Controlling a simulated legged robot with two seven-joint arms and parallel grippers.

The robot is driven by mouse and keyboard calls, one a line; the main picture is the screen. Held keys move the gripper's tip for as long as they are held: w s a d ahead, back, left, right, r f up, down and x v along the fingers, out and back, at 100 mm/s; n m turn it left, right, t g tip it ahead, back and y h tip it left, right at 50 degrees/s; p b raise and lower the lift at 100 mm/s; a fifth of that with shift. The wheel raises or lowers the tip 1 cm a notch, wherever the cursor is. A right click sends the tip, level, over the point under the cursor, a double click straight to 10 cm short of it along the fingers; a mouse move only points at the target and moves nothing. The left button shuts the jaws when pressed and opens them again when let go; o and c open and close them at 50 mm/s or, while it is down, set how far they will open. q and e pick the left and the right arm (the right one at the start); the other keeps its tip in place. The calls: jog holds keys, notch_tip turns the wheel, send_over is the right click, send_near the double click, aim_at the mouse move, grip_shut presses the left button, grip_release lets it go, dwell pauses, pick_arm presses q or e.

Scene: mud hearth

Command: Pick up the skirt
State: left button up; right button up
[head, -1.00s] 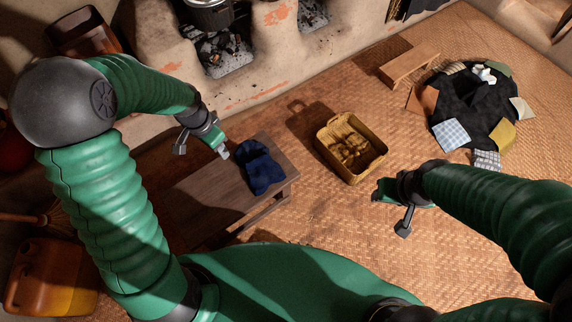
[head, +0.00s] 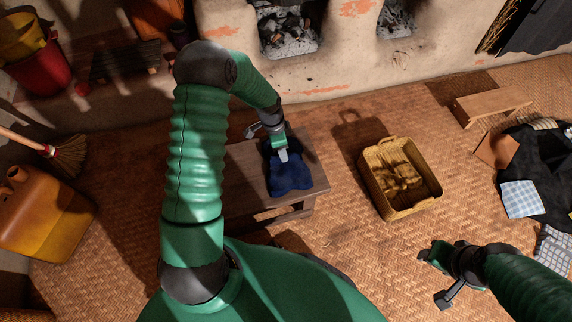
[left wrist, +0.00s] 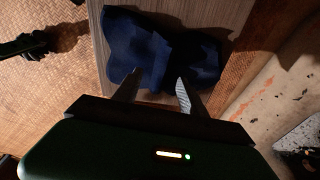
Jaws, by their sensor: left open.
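The skirt is a crumpled dark blue cloth (head: 290,178) lying on a low wooden bench (head: 240,185). My left gripper (head: 283,156) is over the skirt in the head view and hides part of it. In the left wrist view the skirt (left wrist: 160,48) lies just beyond the two spread fingers (left wrist: 156,84), with nothing held between them. I cannot tell whether the fingertips touch the cloth. My right gripper (head: 436,262) is above the floor mat at the lower right, away from the skirt; its fingers are too small to read.
A yellow-brown basket (head: 428,190) stands on the woven floor right of the bench. Cloth patches (head: 520,198) lie on a dark heap at far right, near a small wooden stool (head: 490,103). A mud hearth (head: 340,70) runs behind. An orange jerrycan (head: 45,215) and broom (head: 68,155) are left.

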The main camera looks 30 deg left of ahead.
pick_arm(q)
jog(key=shift+w+d+f, duration=0.1)
jog(key=shift+f, duration=0.3)
jog(key=f+b, duration=0.2)
jog(key=w+f+b, duration=0.1)
jog(key=f+b, duration=0.1)
jog(key=shift+d+f, duration=0.15)
jog(key=shift+d, duration=0.05)
jog(key=shift+f, duration=0.25)
jog(key=shift+r, duration=0.2)
grip_shut()
